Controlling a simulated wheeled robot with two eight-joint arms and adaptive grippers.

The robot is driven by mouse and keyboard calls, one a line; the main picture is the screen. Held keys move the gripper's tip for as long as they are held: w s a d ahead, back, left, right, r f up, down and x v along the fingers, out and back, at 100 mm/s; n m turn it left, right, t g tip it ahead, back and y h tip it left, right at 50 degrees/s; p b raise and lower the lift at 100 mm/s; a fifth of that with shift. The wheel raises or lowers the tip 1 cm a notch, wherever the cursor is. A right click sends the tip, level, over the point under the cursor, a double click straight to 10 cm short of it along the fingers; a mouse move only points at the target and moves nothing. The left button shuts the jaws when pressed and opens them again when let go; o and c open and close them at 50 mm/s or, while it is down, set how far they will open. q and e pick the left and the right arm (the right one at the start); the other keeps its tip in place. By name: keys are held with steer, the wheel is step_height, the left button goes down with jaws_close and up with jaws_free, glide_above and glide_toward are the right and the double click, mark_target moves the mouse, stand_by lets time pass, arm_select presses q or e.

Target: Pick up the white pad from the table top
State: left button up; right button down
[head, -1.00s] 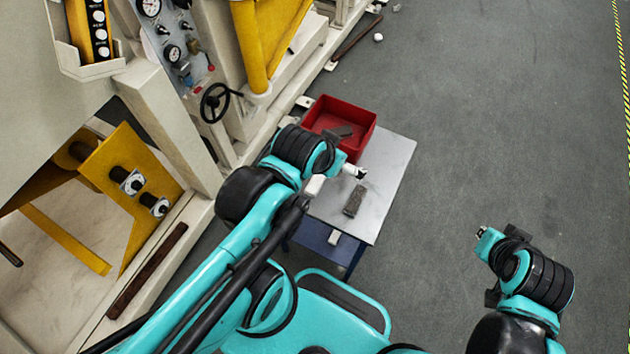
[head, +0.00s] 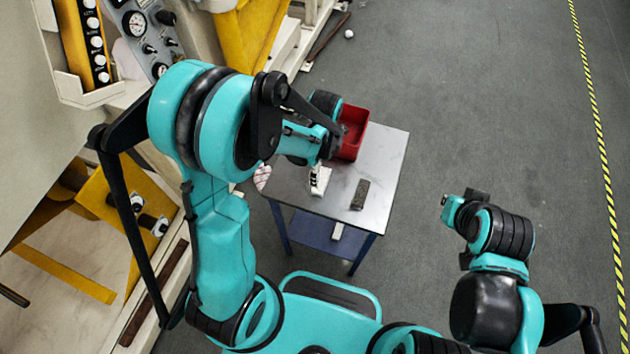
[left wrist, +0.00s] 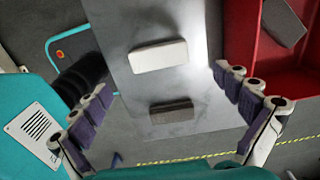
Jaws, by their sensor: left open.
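The white pad (left wrist: 158,55) lies on the grey table top (left wrist: 125,30) in the left wrist view, above a dark pad (left wrist: 171,111). My left gripper (left wrist: 162,80) is open and empty, its two purple-padded fingers spread wide on either side of that view. The white pad lies between their lines, beyond the fingertips. In the head view my left gripper (head: 318,176) is over the left part of the table top (head: 385,170), and the white pad is hard to tell from it. My right gripper (head: 449,203) is off to the right of the table; its jaws are unclear.
A red bin (head: 354,130) stands at the table's far edge; a dark pad (left wrist: 284,20) in it shows in the left wrist view. The dark pad (head: 360,194) shows on the table top. A white piece (head: 337,231) lies on the lower shelf. Machinery stands left; floor right is clear.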

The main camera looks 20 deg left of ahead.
mark_target(321, 180)
arm_select(q)
step_height(321, 180, down, 8)
steer(key=b, duration=0.3)
steer(key=shift+s+r, duration=0.1)
steer(key=shift+r, duration=0.05)
steer(key=shift+r, duration=0.1)
steer(key=shift+c, duration=0.3)
steer(key=c, duration=1.1)
